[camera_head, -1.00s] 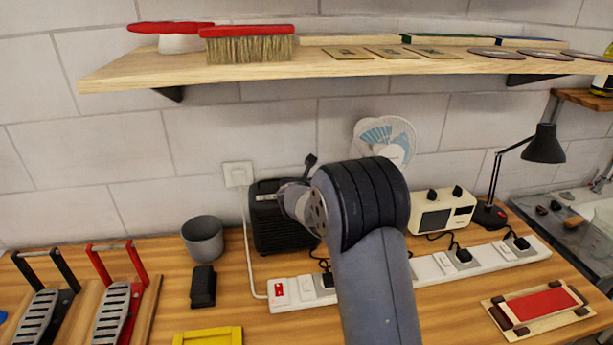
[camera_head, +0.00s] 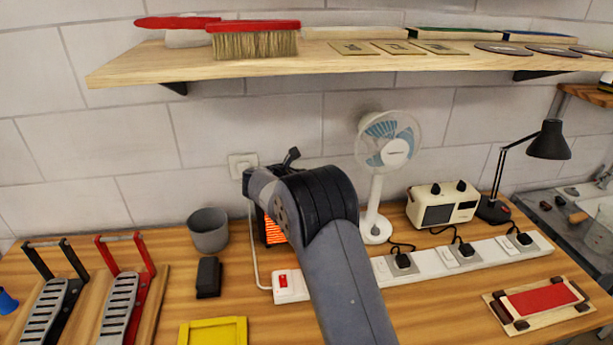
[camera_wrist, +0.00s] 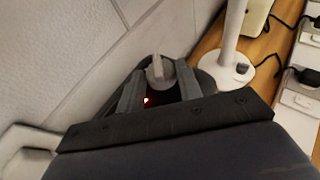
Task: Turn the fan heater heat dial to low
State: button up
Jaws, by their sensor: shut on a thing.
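The fan heater (camera_head: 273,231) stands against the wall, mostly hidden behind my arm in the head view. Its visible grille glows orange. In the wrist view its dark top (camera_wrist: 205,84) carries a round grey heat dial (camera_wrist: 160,72) with a raised pointer grip, and a small red light (camera_wrist: 146,100) is lit beside it. My gripper (camera_wrist: 159,80) is over the heater top, its two fingers on either side of the dial and shut on it. The dial's markings cannot be read. The fingers are hidden by my arm in the head view.
A white desk fan (camera_head: 376,205) stands close to the right of the heater. A power strip (camera_head: 430,262) with plugs and cords runs in front. A grey cup (camera_head: 208,230) is to the left. A wooden shelf (camera_head: 345,68) overhangs the bench.

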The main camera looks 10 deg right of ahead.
jog(key=o, duration=1)
jog(key=shift+c, duration=0.2)
jog(key=shift+o, duration=0.2)
